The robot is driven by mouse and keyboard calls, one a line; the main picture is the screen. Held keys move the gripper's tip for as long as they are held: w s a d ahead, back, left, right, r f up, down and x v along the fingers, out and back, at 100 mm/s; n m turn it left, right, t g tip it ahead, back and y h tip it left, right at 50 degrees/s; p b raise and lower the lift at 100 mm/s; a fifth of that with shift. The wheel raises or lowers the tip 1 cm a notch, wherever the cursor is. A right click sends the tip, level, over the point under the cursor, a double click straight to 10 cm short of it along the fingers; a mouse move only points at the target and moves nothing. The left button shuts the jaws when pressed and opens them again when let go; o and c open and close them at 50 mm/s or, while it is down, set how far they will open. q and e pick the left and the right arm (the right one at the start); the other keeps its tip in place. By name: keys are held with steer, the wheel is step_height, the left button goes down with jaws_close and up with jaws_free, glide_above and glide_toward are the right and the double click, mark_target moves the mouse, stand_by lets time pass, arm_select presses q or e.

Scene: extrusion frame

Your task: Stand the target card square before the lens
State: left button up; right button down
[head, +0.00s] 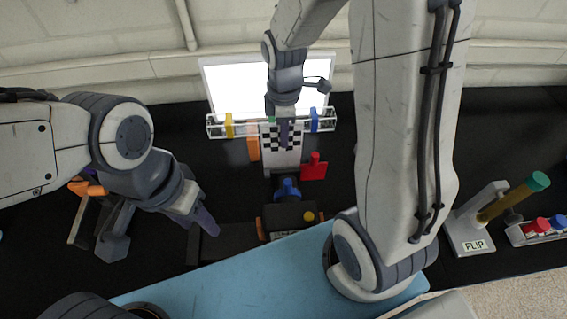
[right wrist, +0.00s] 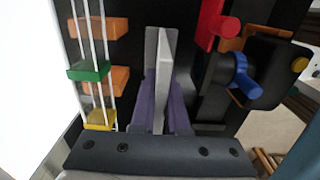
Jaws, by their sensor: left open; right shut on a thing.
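The target card (head: 296,141), a pale plate with a black-and-white checkerboard, stands in front of the bright panel in the head view. My right gripper (head: 284,138) is shut on it, its finger covering the middle of the pattern. In the right wrist view the card (right wrist: 160,75) shows nearly edge-on between the purple fingers. The lens is a blue round part (head: 287,188) on a dark camera body (head: 290,217), below the card in the head view. The lens also shows in the right wrist view (right wrist: 242,76). My left gripper (head: 160,238) is open and empty, left of the camera body.
A clear rail frame with yellow (head: 229,125) and blue (head: 314,121) sliders stands before the white panel (head: 230,85). An orange piece (head: 253,148) and a red piece (head: 314,168) flank the card. A FLIP stand (head: 474,235) with a lever is at right.

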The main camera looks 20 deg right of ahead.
steer(key=p, duration=0.1)
glide_above(284, 165)
steer(key=f, duration=0.6)
steer(key=shift+w+d+f, duration=0.1)
steer(key=shift+w+f, duration=0.05)
steer(key=shift+w, duration=0.05)
steer(key=shift+f, duration=0.25)
steer(key=shift+f, duration=0.15)
steer(key=c, duration=0.9)
jaws_free()
